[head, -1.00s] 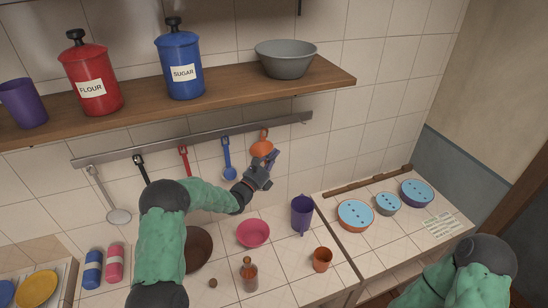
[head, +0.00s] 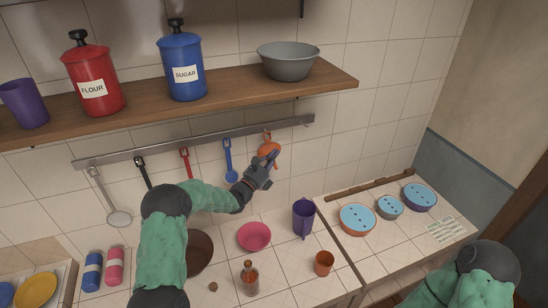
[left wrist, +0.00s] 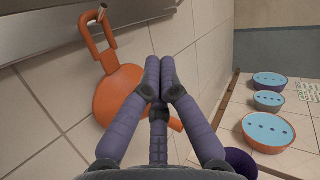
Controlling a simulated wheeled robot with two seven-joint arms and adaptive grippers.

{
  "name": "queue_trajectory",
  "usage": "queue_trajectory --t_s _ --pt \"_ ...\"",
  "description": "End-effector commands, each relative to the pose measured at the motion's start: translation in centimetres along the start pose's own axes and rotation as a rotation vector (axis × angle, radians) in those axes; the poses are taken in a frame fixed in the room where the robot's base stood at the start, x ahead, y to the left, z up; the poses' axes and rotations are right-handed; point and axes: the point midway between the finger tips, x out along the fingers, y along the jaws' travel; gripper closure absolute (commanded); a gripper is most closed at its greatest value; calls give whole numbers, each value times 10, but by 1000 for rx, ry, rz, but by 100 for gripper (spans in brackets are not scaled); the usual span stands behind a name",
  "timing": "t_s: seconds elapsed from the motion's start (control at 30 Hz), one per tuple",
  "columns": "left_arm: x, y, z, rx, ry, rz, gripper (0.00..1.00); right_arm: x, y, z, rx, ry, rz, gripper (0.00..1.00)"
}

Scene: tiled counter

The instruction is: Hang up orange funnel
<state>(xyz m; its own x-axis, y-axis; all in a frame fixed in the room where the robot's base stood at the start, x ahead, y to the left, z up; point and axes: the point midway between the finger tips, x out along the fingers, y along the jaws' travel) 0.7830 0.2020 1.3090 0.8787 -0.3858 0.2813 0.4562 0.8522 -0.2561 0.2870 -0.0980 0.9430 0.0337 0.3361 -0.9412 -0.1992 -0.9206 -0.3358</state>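The orange funnel (head: 268,149) is at the right part of the grey wall rail (head: 200,139). In the left wrist view the funnel (left wrist: 119,96) is tilted, its handle's looped end up at a small metal hook (left wrist: 103,12); whether the loop sits fully over the hook is hard to tell. My left gripper (head: 271,159) is at the funnel's lower right. In the left wrist view its purple fingers (left wrist: 159,77) are closed together across the spout, which shows again to their right. The exact contact is hidden behind the fingers. My right gripper is out of view.
A ladle (head: 119,217), black, red and blue utensils (head: 229,165) hang left of the funnel. Above is a wooden shelf (head: 230,93) with canisters and a grey bowl (head: 288,62). Below stand a purple jug (head: 303,218), a pink bowl (head: 254,237) and an orange cup (head: 323,263).

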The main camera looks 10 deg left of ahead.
Motion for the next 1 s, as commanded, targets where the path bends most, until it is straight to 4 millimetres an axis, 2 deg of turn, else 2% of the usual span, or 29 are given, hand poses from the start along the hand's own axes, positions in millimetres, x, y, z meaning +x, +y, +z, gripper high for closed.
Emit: queue_trajectory --t_s 1.0 --pt "9 15 0 0 0 0 100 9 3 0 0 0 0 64"
